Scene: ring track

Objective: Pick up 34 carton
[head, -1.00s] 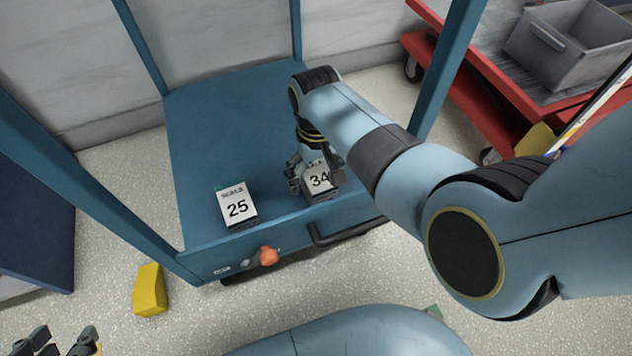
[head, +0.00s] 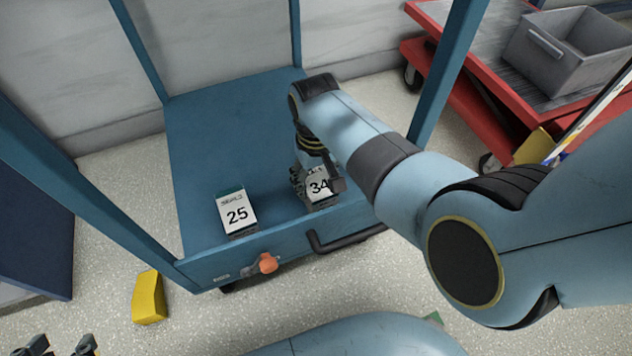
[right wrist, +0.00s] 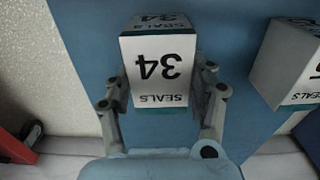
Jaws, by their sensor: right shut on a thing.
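The 34 carton (head: 319,188) is a small white box marked SEALS on the blue cart deck (head: 228,130), near its front edge. My right gripper (head: 318,184) is shut on it from above. In the right wrist view the 34 carton (right wrist: 160,72) sits between the two fingers of my right gripper (right wrist: 163,95), one against each side. I cannot tell whether the carton touches the deck. My left gripper (head: 62,346) shows only partly at the bottom left corner, with its fingertips apart and nothing seen between them.
A 25 carton (head: 236,214) stands to the left on the same deck, and a white SEALS carton (right wrist: 288,65) shows in the wrist view. Blue posts (head: 450,70) frame the cart. A red trolley (head: 460,95) holds a grey bin (head: 572,45). A yellow block (head: 149,297) lies on the floor.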

